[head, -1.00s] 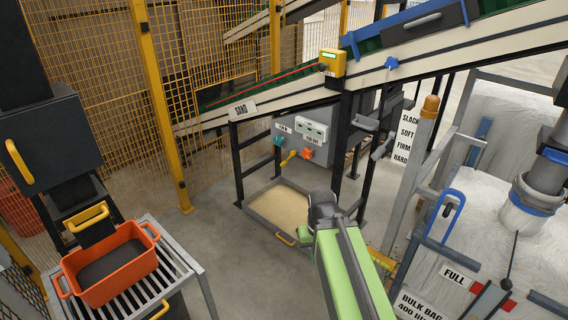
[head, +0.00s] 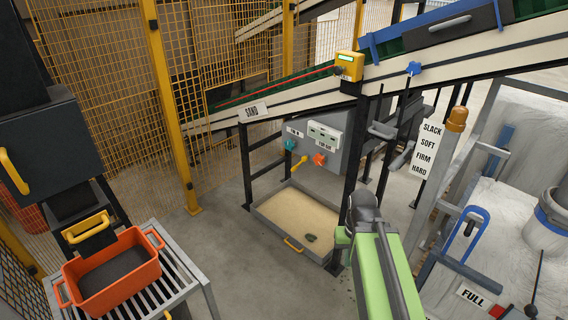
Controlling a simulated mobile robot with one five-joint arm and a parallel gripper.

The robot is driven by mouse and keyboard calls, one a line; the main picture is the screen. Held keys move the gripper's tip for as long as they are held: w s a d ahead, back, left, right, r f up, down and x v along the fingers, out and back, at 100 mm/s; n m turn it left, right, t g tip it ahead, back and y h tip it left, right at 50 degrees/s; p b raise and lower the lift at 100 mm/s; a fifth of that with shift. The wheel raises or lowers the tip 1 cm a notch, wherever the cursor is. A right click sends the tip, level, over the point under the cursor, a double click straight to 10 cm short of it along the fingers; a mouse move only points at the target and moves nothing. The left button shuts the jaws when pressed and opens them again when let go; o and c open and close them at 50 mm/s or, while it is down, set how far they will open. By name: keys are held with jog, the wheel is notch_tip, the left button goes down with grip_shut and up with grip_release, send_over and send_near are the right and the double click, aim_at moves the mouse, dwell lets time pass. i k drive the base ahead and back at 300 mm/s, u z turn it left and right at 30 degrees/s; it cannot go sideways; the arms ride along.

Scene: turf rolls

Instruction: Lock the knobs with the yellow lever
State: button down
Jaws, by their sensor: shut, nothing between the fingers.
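A grey control box (head: 341,143) hangs under the conveyor. On its front are a teal knob (head: 290,144) at the left, an orange knob (head: 319,159) at the right and a yellow lever (head: 300,163) between and a little below them. The lever's handle slants down to the left. A white panel with small displays (head: 323,135) sits above the orange knob. My green arm with its dark joint rises at the lower right, in front of the sand tray and to the right of the box. My gripper is hidden from this view.
Black conveyor legs (head: 348,160) flank the box. An orange tub (head: 118,287) stands on a rack at left. Open floor lies left of the tray.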

aim_at(297, 166)
jog(key=i, duration=1.15)
jog(key=z, duration=0.05)
jog(key=k, duration=0.1)
jog(key=u, duration=2.8)
